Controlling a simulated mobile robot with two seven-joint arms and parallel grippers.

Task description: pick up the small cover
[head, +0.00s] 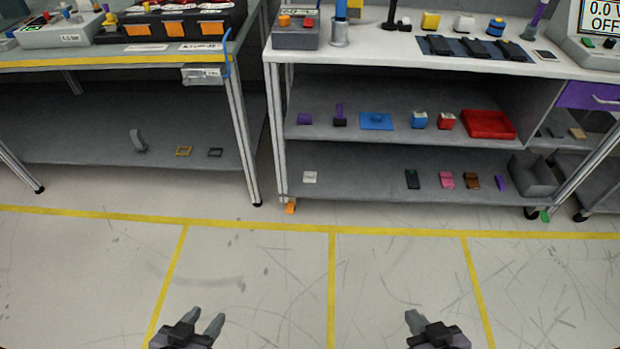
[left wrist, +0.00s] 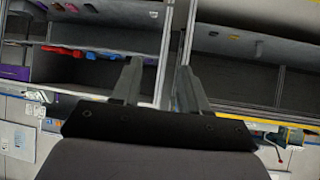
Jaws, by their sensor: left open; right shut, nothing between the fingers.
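I cannot tell for sure which item is the small cover. Several small flat pieces lie on the lower shelf of the right bench: a white one (head: 310,177), a black one (head: 412,179), a pink one (head: 446,180) and a brown one (head: 472,182). My left gripper (head: 207,314) is open and empty over the floor, well short of the benches; its two spread fingers also show in the left wrist view (left wrist: 157,78). My right gripper (head: 413,317) is shut and empty, also over the floor. Neither gripper touches anything.
The left bench's lower shelf (head: 70,140) holds a grey curved piece (head: 138,142) and two small frames. The right bench's middle shelf carries a red tray (head: 488,124) and a blue plate (head: 376,121). A grey bin (head: 533,176) stands lower right. The yellow-lined floor before the benches is clear.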

